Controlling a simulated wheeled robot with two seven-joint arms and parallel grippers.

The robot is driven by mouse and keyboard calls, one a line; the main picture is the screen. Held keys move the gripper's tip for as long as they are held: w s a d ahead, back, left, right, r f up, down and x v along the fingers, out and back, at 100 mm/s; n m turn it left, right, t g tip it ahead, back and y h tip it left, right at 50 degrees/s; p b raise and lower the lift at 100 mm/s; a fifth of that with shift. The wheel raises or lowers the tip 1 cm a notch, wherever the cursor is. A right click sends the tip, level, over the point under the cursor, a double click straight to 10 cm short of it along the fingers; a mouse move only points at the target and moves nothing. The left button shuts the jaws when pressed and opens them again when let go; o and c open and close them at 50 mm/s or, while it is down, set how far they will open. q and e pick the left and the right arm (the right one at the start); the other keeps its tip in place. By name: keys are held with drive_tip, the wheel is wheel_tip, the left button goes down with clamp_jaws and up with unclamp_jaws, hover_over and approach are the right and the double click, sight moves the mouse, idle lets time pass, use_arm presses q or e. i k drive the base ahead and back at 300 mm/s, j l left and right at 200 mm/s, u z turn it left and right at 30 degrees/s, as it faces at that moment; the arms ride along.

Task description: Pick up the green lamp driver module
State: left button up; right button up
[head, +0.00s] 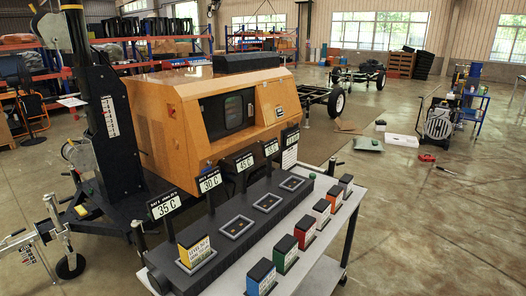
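The green lamp driver module (285,258) is a small upright block with a black top and a pale label. It stands on the light grey cart top (318,262), in a row along the right side. It is between the blue module (261,280) nearer me and the red module (305,236) farther away. Neither of my grippers is in view, and nothing is seen touching the green module.
A dark rack (225,252) on the cart has several bays with temperature signs (168,204) behind them. A yellow module (196,250) stands in its nearest bay. The orange light tower housing (175,115) stands behind the cart.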

sight(285, 252)
drive_tip(key=k+l+z, duration=0.1)
drive_tip(key=l+z, duration=0.15)
drive_tip(key=l, duration=0.5)
drive_tip(key=l+z, duration=0.25)
drive_tip(key=l, duration=0.45)
drive_tip(key=k, duration=0.05)
